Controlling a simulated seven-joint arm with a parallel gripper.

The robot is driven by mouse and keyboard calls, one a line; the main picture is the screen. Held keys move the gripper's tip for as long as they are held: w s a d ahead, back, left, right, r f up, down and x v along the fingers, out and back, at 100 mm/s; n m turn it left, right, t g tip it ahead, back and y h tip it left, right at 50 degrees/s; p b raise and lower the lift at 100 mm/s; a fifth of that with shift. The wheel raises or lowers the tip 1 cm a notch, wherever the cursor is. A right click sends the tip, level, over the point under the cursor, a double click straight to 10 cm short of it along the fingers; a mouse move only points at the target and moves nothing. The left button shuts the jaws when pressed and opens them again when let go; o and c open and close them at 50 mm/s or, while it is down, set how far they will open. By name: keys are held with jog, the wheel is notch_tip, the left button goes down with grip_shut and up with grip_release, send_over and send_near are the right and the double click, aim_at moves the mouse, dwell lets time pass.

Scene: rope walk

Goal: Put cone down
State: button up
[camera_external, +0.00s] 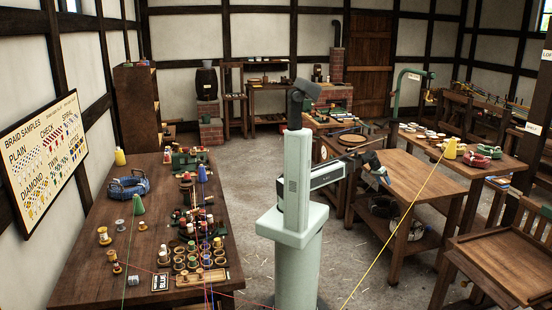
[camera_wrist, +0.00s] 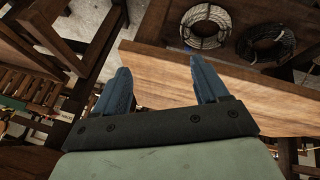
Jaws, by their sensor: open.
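A yellow cone (camera_external: 450,147) stands upright on the right-hand table, with a yellow thread running from it down to the front. Another yellow cone (camera_external: 120,157) and a green cone (camera_external: 138,204) stand upright on the long left table; a green line hangs by the green one. Which cone the task means cannot be told. My gripper (camera_external: 384,177) is open and empty near the middle table, left of the right-hand yellow cone and clear of it. Its blue fingers (camera_wrist: 160,82) stand apart in the wrist view with nothing between them; no cone shows there.
The middle table (camera_external: 425,180) has a largely bare top, with rope coils (camera_wrist: 205,27) on its lower shelf. The right-hand table carries small pale pieces and green-and-red items (camera_external: 483,153). The left table is crowded with spools (camera_external: 104,236) and bobbins. Threads cross the front.

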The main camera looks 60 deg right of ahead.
jog(key=s+a+r+m+g+y, duration=0.15)
jog(key=s+a+r, duration=0.25)
jog(key=s+r, duration=0.5)
jog(key=s+a+r+m+g+h, duration=0.1)
jog(key=s+a+r+m+g, duration=0.25)
jog(key=s+r, duration=0.6)
jog(key=s+a+r+m+g+y, duration=0.15)
jog(key=s+r+g, duration=0.25)
jog(key=r, duration=0.8)
jog(key=m+g, duration=0.3)
send_near(452, 148)
notch_tip(452, 148, up, 3)
jog(key=w+d, duration=0.2)
jog(key=d, duration=0.1)
jog(key=m, duration=0.2)
jog(key=shift+m, duration=0.45)
jog(key=shift+s+r, duration=0.2)
jog(key=shift+s, duration=2.1)
jog(key=shift+s+r, duration=0.2)
jog(key=shift+s, duration=2.05)
jog(key=shift+s+r, duration=0.25)
jog(key=shift+s, duration=2.05)
jog(key=shift+c, duration=0.3)
